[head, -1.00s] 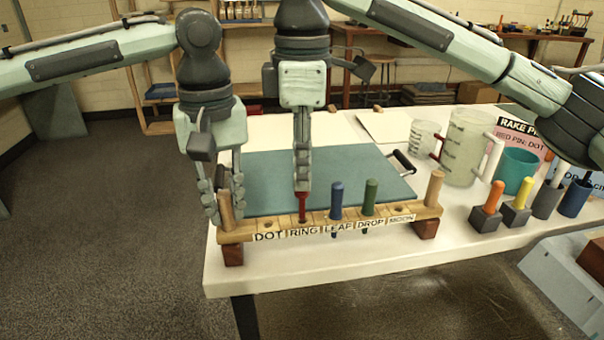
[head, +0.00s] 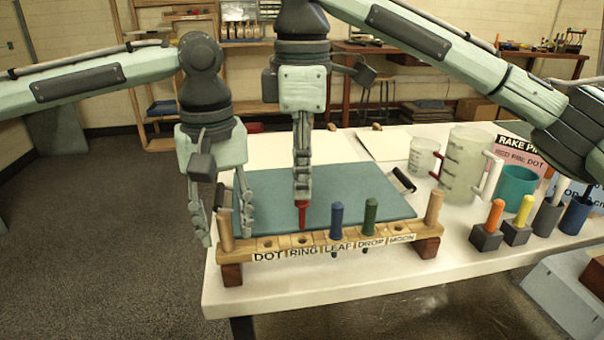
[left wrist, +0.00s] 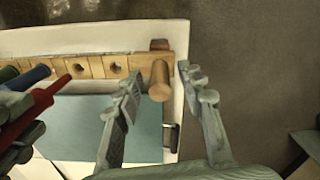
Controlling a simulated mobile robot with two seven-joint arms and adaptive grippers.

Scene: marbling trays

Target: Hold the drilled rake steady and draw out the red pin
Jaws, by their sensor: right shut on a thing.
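The wooden drilled rake (head: 372,246) stands on blocks at the table's front edge, labelled DOT, RING, LEAF, DROP and MOON. My right gripper (head: 302,195) is shut on the red pin (head: 302,216), which points down above the RING hole; its tip looks clear of the wood. The red pin also shows in the left wrist view (left wrist: 42,100). My left gripper (head: 222,228) is open, one finger on each side of the rake's left end peg (head: 225,229). In the left wrist view, gaps show between the peg (left wrist: 160,82) and both fingers. The DOT hole is empty.
A blue pin (head: 336,218) stands at LEAF and a green pin (head: 370,216) at DROP. A teal tray (head: 330,183) lies behind the rake. Jugs (head: 465,155), a teal cup (head: 515,186) and orange and yellow handles in blocks (head: 487,238) stand at right.

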